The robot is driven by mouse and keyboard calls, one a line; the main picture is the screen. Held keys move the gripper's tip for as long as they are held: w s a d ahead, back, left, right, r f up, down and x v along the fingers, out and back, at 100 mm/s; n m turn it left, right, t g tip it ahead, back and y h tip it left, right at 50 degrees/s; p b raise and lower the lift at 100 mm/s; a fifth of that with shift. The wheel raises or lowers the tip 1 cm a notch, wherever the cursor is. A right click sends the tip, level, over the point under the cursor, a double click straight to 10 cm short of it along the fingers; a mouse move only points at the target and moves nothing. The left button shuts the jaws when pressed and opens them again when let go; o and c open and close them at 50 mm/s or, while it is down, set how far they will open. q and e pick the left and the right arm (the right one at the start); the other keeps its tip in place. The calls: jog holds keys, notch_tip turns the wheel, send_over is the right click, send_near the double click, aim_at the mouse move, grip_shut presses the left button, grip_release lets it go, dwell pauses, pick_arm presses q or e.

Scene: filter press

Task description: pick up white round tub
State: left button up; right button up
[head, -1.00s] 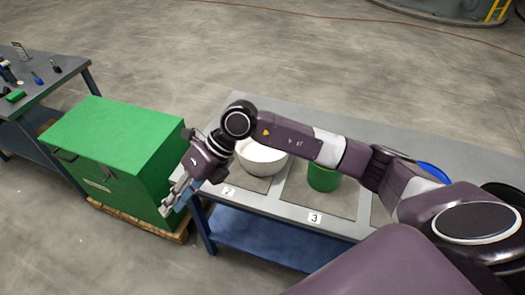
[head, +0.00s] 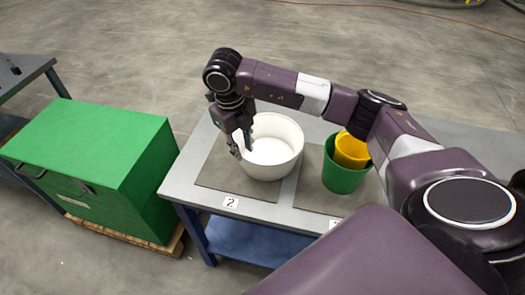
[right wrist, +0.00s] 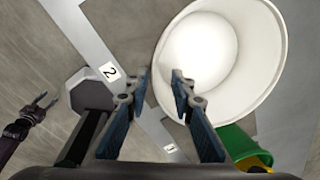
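The white round tub (head: 281,161) stands upright on the grey mat labelled 2 on the table in the head view. In the right wrist view the tub (right wrist: 240,95) fills the upper right, empty inside. My right gripper (head: 242,146) points down at the tub's left rim, with one finger outside and one over the inside. In the right wrist view my right gripper (right wrist: 158,82) is open, with the rim edge showing between its fingertips; contact cannot be told. My left gripper (right wrist: 43,103) shows at the left of that view, fingers apart and empty.
A green bucket (head: 341,180) with a yellow bucket (head: 350,150) inside stands just right of the tub. A green chest (head: 90,150) on a pallet is left of the table. The mat (head: 215,175) left of the tub is bare.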

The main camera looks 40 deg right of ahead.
aim_at(248, 173)
jog(key=shift+w+f, duration=0.2)
jog(key=shift+f, duration=0.25)
jog(key=shift+w+f, duration=0.1)
jog(key=shift+f, duration=0.25)
jog(key=shift+d+f+p, duration=0.15)
jog(key=shift+f+p, duration=0.35)
jog(key=shift+f, duration=0.3)
jog(key=f+p, duration=0.1)
jog(key=f, duration=0.1)
jog(key=f+p, duration=0.1)
jog(key=f, duration=0.1)
jog(key=shift+s+d+f, duration=0.1)
jog(key=shift+s+f, duration=0.1)
jog(key=shift+f, duration=0.35)
pick_arm(q)
notch_tip(248, 173, up, 2)
jog(key=shift+s+r, duration=0.15)
jog(key=shift+r, duration=0.1)
pick_arm(e)
jog(key=shift+c, duration=0.5)
grip_shut()
pick_arm(q)
jog(key=shift+s, duration=0.1)
